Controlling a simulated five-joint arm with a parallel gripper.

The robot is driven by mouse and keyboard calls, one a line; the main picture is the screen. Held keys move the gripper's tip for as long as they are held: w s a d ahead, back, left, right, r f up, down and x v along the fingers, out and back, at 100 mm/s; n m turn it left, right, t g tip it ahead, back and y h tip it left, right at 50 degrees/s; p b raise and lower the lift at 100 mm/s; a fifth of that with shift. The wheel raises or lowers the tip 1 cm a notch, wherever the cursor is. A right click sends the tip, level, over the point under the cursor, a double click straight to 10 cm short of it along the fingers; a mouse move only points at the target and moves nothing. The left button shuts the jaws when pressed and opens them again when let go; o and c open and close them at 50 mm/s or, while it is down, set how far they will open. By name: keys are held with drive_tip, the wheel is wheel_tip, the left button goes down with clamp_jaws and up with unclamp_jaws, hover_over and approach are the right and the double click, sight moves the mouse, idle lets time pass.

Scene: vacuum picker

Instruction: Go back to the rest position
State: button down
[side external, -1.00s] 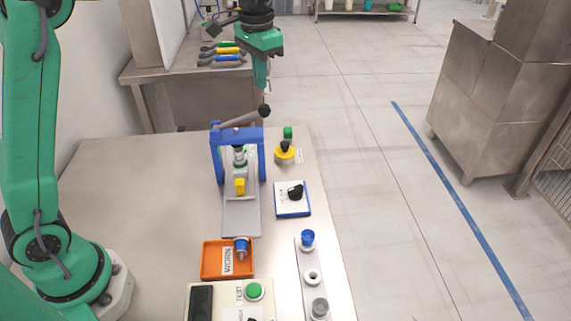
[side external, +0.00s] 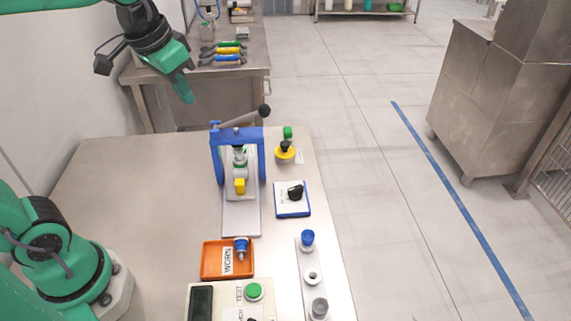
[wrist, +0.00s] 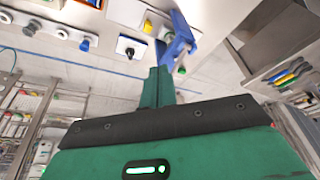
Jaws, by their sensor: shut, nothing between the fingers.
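My gripper (side external: 187,97) is green, shut and empty. In the side view it hangs in the air above the back left part of the steel table (side external: 110,200), left of and above the blue press frame (side external: 216,160). In the wrist view my gripper (wrist: 158,84) points away with its fingers together, and the blue press (wrist: 180,35) shows just behind the tips. Nothing touches the fingers.
The press lever ends in a black knob (side external: 264,110). An orange bin marked WORN (side external: 213,260), a test box (side external: 228,300), a dark-knobbed switch plate (side external: 293,208) and a part strip (side external: 311,262) lie in front. A back bench (side external: 245,75) holds coloured-handled tools.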

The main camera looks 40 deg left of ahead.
drive_tip(key=s+f+n+t, duration=0.1)
drive_tip(key=s+f, duration=0.3)
drive_tip(key=s, duration=0.5)
drive_tip(key=shift+a+f+t, duration=0.35)
drive_tip(key=shift+a+t, duration=0.1)
drive_tip(key=shift+t, duration=0.05)
